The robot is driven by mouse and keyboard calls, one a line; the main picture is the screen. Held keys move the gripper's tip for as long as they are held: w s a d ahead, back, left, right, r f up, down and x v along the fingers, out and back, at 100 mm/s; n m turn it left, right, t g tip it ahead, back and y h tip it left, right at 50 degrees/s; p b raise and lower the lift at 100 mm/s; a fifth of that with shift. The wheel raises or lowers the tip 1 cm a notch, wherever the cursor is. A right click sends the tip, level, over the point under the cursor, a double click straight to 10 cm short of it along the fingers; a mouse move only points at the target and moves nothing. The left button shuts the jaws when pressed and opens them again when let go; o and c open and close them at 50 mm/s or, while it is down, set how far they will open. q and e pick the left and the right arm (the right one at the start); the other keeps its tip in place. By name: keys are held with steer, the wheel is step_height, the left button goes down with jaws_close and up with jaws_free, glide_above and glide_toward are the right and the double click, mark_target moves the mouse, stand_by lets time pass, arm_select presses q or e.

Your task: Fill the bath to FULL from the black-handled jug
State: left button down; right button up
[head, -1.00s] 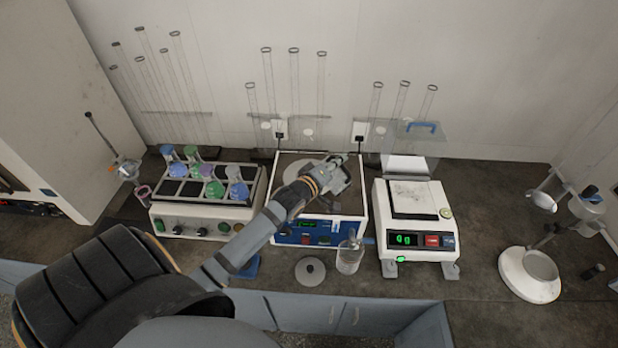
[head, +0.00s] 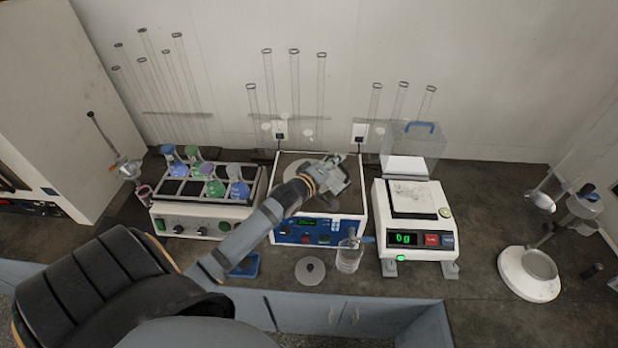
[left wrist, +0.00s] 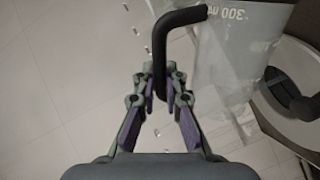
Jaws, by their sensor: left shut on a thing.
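My left gripper (head: 338,176) is over the top of the blue-panelled unit (head: 294,232), which appears to be the bath. In the left wrist view this gripper (left wrist: 160,82) is shut on the bent black handle (left wrist: 183,20) of a translucent jug (left wrist: 238,60). An upside-down 300 mark shows on the jug's wall. The jug's body is hard to make out in the head view. A pale round area shows on top of the unit, partly behind my gripper. I cannot read a water level or a FULL mark. My right gripper is not in view.
A shaker (head: 207,222) with coloured flasks stands left of the unit, a balance (head: 418,220) right. A clear bottle (head: 349,258) and a knobbed lid (head: 310,270) sit in front. Glass tubes stand behind. A sieve stand (head: 528,285) is at far right.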

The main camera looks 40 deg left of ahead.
mark_target(347, 171)
arm_select(q)
steer(key=shift+w+a+f, duration=0.15)
steer(key=shift+w, duration=0.25)
steer(key=d+m, duration=0.2)
steer(key=s+d+m, duration=0.1)
steer(key=m, duration=0.1)
steer(key=shift+s+d+r+t+y, duration=0.1)
steer(key=shift+r+t+y, duration=0.2)
steer(key=shift+y, duration=0.1)
steer(key=shift+s+d+r+p, duration=0.15)
steer(key=shift+s+d+p, duration=0.05)
steer(key=shift+d+p, duration=0.1)
steer(key=shift+d, duration=0.15)
steer(key=shift+w+m, duration=0.15)
steer(key=shift+m, duration=0.15)
steer(key=shift+d+f+m, duration=0.1)
steer(key=shift+f+m, duration=0.2)
steer(key=d+f+m+t+b, duration=0.1)
steer(key=d+f+m, duration=0.3)
steer(key=d+m, duration=0.2)
steer(key=shift+s+d+f+m+y+b, duration=0.2)
steer(key=shift+s+m+y+b, duration=0.1)
steer(key=shift+s+m+b, duration=0.15)
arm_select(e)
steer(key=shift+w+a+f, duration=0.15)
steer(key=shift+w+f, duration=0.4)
arm_select(q)
steer(key=shift+d+r, duration=0.1)
